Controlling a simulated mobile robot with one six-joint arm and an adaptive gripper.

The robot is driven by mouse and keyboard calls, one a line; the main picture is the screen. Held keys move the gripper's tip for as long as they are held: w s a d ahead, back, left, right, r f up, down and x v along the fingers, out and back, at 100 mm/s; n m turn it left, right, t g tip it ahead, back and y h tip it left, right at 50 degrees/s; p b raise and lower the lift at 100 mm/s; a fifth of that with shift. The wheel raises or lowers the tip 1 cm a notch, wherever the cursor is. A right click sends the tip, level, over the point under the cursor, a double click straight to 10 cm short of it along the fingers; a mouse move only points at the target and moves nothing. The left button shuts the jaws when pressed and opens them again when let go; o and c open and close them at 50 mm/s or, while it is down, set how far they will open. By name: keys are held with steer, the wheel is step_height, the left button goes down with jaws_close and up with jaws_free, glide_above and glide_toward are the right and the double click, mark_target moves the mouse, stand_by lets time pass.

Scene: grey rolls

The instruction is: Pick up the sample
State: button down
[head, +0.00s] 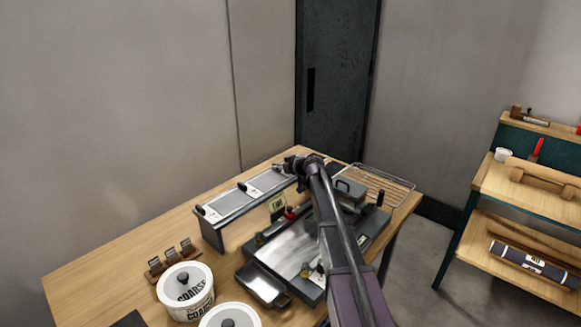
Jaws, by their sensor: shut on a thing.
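My gripper (281,167) is at the far end of my arm, above the far end of the long grey sloped rack (228,204) at the back of the table. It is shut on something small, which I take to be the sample. My wrist and the distance hide its shape, and I cannot tell whether it touches the rack. White tags with dark clips sit along the rack.
A metal-topped machine (290,257) with a small tray (262,287) stands mid-table below my arm. A handled grey block (348,190) and wire rack (388,187) lie right. White tubs (187,295) and a tag holder (168,265) stand front left. Shelves (520,190) stand apart at right.

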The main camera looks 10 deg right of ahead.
steer(key=shift+r, duration=0.15)
step_height(320, 180, up, 10)
steer(key=p, duration=1)
stand_by(0.8)
